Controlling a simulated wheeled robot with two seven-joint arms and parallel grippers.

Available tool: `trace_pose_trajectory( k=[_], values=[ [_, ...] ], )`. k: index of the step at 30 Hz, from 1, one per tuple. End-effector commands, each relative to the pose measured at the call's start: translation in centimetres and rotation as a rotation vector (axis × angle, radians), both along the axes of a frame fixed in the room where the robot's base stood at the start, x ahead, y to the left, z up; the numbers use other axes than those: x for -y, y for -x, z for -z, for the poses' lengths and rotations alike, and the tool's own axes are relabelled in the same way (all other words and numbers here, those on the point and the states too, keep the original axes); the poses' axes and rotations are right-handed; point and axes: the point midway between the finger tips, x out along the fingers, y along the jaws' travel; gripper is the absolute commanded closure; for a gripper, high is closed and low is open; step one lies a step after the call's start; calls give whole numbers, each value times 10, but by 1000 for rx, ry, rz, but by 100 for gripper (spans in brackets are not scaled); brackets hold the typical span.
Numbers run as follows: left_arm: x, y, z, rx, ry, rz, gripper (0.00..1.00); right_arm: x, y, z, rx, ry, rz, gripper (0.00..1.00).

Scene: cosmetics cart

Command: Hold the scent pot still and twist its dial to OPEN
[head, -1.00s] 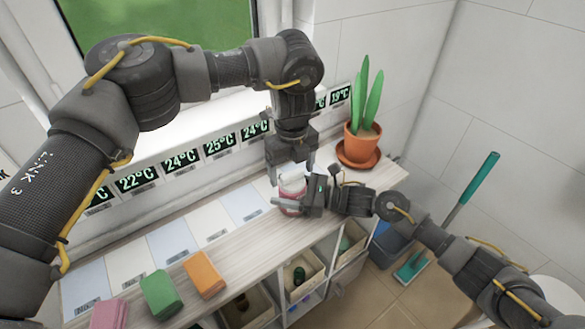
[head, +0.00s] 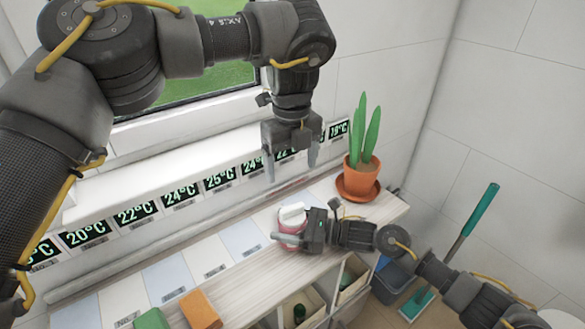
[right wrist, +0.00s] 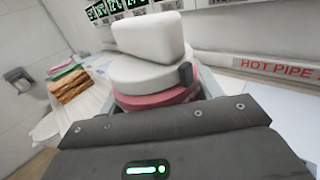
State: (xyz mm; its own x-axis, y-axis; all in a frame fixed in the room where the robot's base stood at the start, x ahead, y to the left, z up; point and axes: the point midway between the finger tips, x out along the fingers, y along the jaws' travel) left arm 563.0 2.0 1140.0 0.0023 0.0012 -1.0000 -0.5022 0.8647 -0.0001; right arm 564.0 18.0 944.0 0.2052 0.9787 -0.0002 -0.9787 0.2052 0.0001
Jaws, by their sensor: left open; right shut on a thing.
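The scent pot (head: 287,239) has a pink body and a white dial (head: 291,213) with a raised bar-shaped grip. It stands on the wooden cart top. My right gripper (head: 292,240) is shut around the pink body from the right. In the right wrist view the dial (right wrist: 148,75) sits above the pink body (right wrist: 155,98), with a dark tab on its right side. No OPEN marking is readable. My left gripper (head: 291,171) is open and empty, pointing down above the dial and apart from it.
A potted plant (head: 361,178) on a saucer stands right of the pot. Temperature displays (head: 181,190) line the wall ledge behind. An orange folded cloth (head: 201,309) and a green one (head: 151,319) lie front left. A red HOT PIPE sign (right wrist: 277,69) is on the wall.

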Motion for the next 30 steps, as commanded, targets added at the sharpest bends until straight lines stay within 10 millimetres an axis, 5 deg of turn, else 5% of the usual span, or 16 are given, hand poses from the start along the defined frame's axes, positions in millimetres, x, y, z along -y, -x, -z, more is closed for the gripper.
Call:
trace_pose_trajectory(
  k=[6, 7, 12, 23, 30],
  values=[
    [0, 0, 0, 0, 0, 0, 20, 0, 0, 0, 0, 0, 1, 70],
    [0, 0, 0, 0, 0, 0, 20, 0, 0, 0, 0, 0, 1, 33],
    [0, 0, 0, -1, 1, 0, 20, 0, 0, 0, 0, 0, 0, 11],
    [0, 0, 0, -1, 1, -1, 20, 5, 1, 0, 1, 0, 0, 10],
    [0, 0, 0, -1, 1, 0, 20, 47, 9, 1, -1, 4, 2, 10]
  ],
)
